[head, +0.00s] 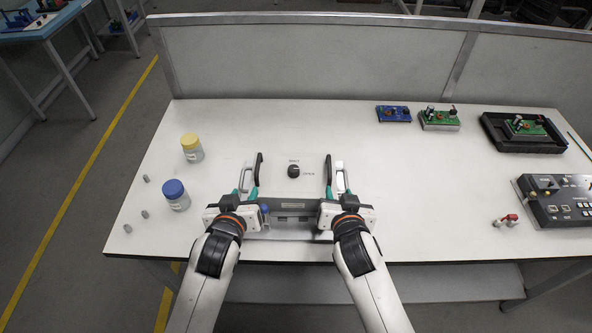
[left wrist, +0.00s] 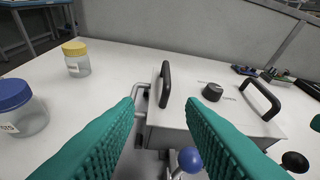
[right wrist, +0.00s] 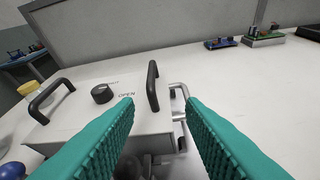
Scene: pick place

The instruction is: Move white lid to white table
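The white lid (head: 293,190) is the flat top of a box on the white table (head: 400,160). It carries a dark knob marked OPEN and two black handles, left (head: 259,167) and right (head: 328,169). My left gripper (head: 247,188) is open and empty at the lid's left side; in the left wrist view the left handle (left wrist: 165,85) shows beyond the gap between its teal fingers. My right gripper (head: 339,188) is open and empty at the right side; the right handle (right wrist: 153,86) shows beyond its fingers. Neither gripper visibly touches a handle.
A yellow-capped jar (head: 192,149) and a blue-capped jar (head: 175,196) stand left of the box, with several small grey pieces. Circuit boards (head: 440,119), a black tray (head: 525,147) and a control panel (head: 560,200) are right.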

